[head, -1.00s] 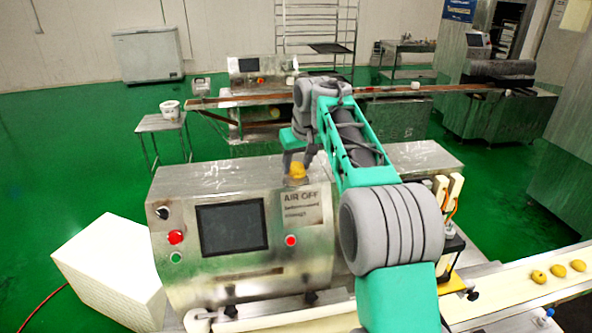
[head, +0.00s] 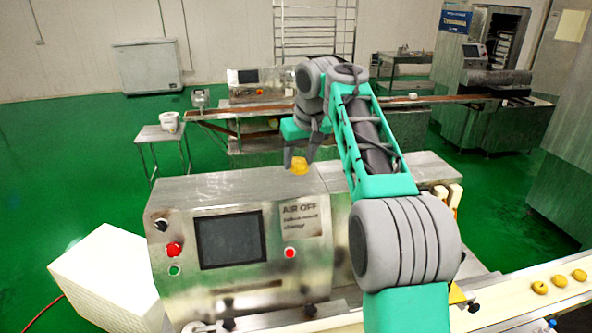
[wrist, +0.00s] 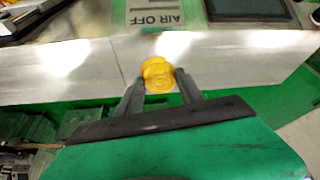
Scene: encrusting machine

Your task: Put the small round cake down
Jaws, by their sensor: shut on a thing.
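The small round cake (head: 299,166) is yellow and held between the fingertips of my gripper (head: 298,160). In the head view it shows in front of or over the top of the steel machine (head: 228,185), whose front carries a dark screen and coloured buttons. In the wrist view the cake (wrist: 158,75) sits between the two grey fingers of my gripper (wrist: 160,84), with the machine's steel top behind it. I cannot tell exactly how high the cake is above the machine.
A white conveyor belt (head: 515,299) at the lower right carries several similar yellow cakes (head: 559,281). A white block (head: 108,275) stands left of the machine. A small table with a white bucket (head: 168,122) and another machine line stand behind.

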